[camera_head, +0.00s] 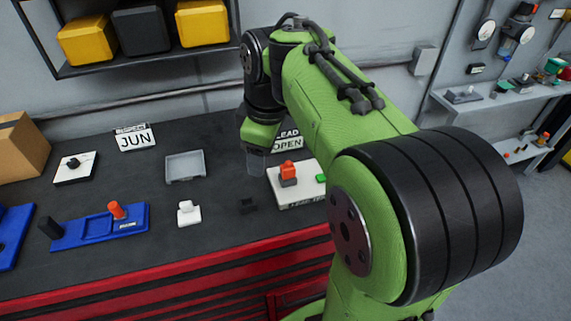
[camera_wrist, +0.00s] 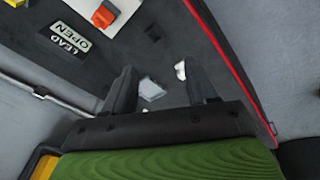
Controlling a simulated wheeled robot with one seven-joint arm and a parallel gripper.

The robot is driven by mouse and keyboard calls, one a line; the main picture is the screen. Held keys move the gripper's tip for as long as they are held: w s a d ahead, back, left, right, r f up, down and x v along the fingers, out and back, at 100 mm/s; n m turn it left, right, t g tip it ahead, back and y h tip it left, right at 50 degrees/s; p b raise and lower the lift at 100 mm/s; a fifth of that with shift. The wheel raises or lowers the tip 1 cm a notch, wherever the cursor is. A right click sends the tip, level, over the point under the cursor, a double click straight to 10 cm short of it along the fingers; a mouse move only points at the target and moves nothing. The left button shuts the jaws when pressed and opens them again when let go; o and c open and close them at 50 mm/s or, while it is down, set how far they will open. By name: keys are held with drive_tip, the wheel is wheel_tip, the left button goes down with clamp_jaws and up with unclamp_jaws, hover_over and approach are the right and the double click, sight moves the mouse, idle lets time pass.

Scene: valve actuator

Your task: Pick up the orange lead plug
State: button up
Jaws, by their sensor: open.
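An orange plug (camera_head: 288,169) sits in a dark grey socket on a white block (camera_head: 298,203), in front of a sign (camera_head: 287,142) reading "LEAD OPEN". My gripper (camera_head: 255,165) is behind and left of the plug in the head view, above the bench. In the wrist view my gripper (camera_wrist: 164,72) has its fingers apart with nothing held between them. The plug lies outside the finger gap.
A shelf with bins (camera_head: 203,22) hangs above. Bare bench lies between these items.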

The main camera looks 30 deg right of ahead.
drive_tip(key=w+d+f+n+g+p, duration=0.1)
drive_tip(key=w+d+n+g, duration=0.1)
drive_tip(key=w+d+n, duration=0.35)
drive_tip(key=y+p, duration=0.1)
approach(288, 162)
drive_tip(key=shift+n, duration=0.55)
drive_tip(key=f, duration=0.2)
drive_tip(key=f+b, duration=0.1)
drive_tip(key=f, duration=0.1)
drive_tip(key=f+b, duration=0.1)
drive_tip(key=f, duration=0.1)
drive_tip(key=shift+s+a+f, duration=0.1)
drive_tip(key=shift+a, duration=0.25)
drive_tip(key=f, duration=0.6)
drive_tip(key=shift+w+a, duration=0.2)
drive_tip(key=shift+w, duration=0.15)
drive_tip(key=shift+r, duration=0.1)
drive_tip(key=shift+c, duration=0.6)
clamp_jaws()
